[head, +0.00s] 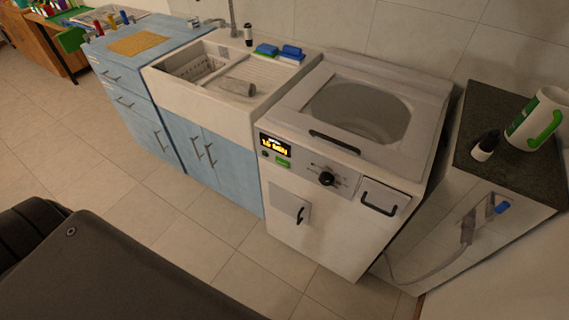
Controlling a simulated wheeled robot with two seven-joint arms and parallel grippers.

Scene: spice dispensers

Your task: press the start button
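A white top-loading washing machine (330,232) stands right of centre, its lid with a round window closed. On its sloped front panel is a small lit display (275,144) with yellow text too small to read surely. Just below the display is a small green rectangular button (283,162), with a small dark round one (265,153) to its left. A black dial (327,179) sits further right on the panel. I cannot read a label that names the start button. Neither of my grippers is in view.
A white sink unit (205,110) over blue cabinets adjoins the washer on the left. A dark-topped cabinet (500,125) with a white and green jug (537,118) and a small black-capped bottle (485,146) stands to the right. The tiled floor (190,235) before the washer is clear.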

